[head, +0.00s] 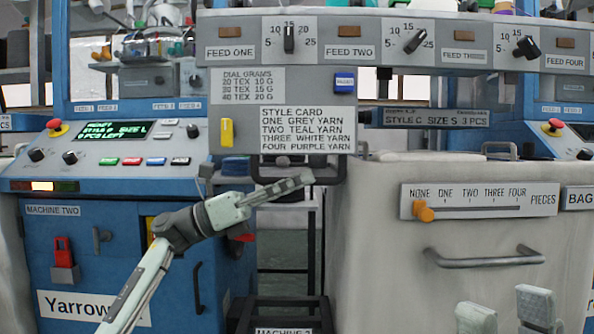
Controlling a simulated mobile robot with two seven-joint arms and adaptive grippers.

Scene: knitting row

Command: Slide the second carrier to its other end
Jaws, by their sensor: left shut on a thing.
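No part in view is labelled as a carrier, and I cannot tell which one is the second carrier. My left gripper (305,182) reaches in from the lower left, its pale fingers shut just under the style card (305,130). It is at a dark bar (336,178) below the panel and seems shut on it; the fingers hide the contact. My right gripper (506,305) shows only as two pale fingertips at the lower right edge, apart and with nothing visible between them.
The FEED panel with dials (289,38) spans the top. At right a grey cabinet has a PIECES slider with an orange knob (423,211) at NONE and a handle (485,258). A blue machine (120,220) stands at left. A dark gap lies between them.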

